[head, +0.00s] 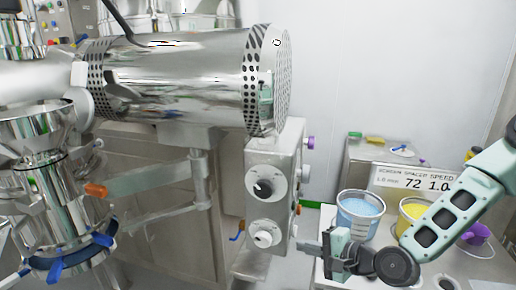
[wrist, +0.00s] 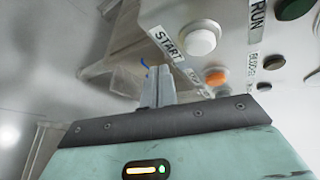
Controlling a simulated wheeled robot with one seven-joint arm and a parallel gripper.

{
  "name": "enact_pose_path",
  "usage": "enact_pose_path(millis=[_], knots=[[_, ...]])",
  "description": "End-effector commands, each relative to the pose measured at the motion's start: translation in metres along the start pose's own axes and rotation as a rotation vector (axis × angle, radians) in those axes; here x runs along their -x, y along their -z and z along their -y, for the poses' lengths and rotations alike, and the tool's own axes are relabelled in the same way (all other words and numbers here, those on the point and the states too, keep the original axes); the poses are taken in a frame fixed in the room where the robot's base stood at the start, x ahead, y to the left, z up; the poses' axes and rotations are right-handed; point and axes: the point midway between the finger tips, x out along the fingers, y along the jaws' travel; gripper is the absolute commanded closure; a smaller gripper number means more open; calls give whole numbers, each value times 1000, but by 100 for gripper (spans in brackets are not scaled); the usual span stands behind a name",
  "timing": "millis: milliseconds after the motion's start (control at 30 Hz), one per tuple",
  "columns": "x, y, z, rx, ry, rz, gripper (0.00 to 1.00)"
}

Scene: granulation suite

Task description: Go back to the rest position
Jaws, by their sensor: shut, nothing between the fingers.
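My gripper (head: 318,248) is at the lower middle of the head view, at the end of my pale green arm, which comes in from the right. Its fingers point left, toward the grey control box (head: 272,218) with two round knobs. In the wrist view my gripper's fingers (wrist: 157,85) are together with nothing between them. Beside them in that view is a panel with a white button (wrist: 201,40) near a START label (wrist: 168,45), and an orange button (wrist: 216,77). I cannot tell whether the fingers touch anything.
A large steel drum machine (head: 185,78) fills the upper left. A steel vessel with blue clamps (head: 65,258) stands at lower left. On the white table at right are a tub of blue material (head: 358,213), a yellow tub (head: 412,213), a purple scoop (head: 478,234) and a display sign (head: 412,180).

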Motion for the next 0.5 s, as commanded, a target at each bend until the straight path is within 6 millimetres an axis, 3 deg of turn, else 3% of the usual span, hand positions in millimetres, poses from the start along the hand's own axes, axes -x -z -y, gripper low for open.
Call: enact_pose_path(millis=[233, 500], knots=[[12, -51, -40, 494, -424, 154, 100], [65, -94, -47, 965, -804, 331, 100]])
